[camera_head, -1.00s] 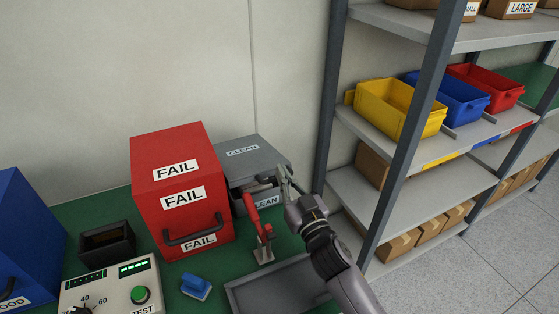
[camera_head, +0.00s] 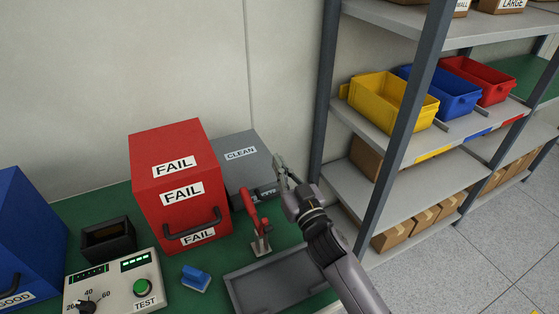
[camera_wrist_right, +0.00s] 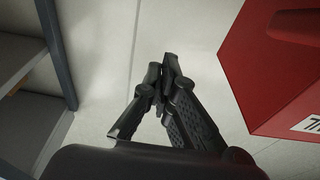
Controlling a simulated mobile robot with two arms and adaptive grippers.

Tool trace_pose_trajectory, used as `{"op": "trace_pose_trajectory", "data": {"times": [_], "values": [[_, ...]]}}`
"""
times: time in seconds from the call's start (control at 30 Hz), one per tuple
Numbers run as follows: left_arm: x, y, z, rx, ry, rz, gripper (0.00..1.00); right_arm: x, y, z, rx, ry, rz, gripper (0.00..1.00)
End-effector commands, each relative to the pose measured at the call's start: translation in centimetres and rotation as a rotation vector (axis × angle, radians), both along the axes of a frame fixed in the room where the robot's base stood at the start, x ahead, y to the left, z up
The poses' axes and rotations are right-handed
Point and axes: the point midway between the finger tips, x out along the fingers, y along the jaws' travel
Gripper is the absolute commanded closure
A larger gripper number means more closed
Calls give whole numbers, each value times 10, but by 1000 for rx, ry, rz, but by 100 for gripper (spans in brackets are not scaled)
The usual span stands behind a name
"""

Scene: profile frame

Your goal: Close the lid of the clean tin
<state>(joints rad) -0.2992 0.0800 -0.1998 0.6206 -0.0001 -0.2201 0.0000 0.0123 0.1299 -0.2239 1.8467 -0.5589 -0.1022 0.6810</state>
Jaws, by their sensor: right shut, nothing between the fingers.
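The clean tin is a grey box behind the red toggle clamp and right of the red FAIL box. Its grey lid (camera_head: 236,151), labelled CLEAN, lies over the top in the head view. Little of the tin's front (camera_head: 263,194) shows; I cannot tell if the lid is fully seated. My right gripper (camera_head: 279,163) is shut and empty, close beside the tin's right side; contact is unclear. In the right wrist view its fingers (camera_wrist_right: 165,65) are together, and the tin is not seen. My left gripper is not in view.
The red FAIL box (camera_head: 165,158) stands left of the tin. The red-handled clamp (camera_head: 257,225) and a grey tray (camera_head: 278,283) are in front. A shelf rack post (camera_head: 325,100) rises close on the right. A tester (camera_head: 118,283) and blue block (camera_head: 196,278) are nearer.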

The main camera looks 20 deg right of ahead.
Motion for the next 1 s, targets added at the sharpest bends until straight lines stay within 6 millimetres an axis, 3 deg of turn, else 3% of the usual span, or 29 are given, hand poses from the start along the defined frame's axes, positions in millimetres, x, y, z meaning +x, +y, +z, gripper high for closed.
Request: {"op": "trace_pose_trajectory", "data": {"times": [0.03, 0.1, 0.2, 0.6, 1.0], "values": [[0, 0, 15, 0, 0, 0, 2, 2, -1, 15, 0, 0, 0, 100], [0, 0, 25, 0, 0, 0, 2, 5, -2, 25, 0, 0, 0, 100], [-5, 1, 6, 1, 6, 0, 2, -14, -5, 0, 2, 5, 2, 100], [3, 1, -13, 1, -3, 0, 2, -73, -17, -31, 2, 2, 0, 100], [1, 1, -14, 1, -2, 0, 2, -81, -18, -32, 0, 0, 1, 100]]}}
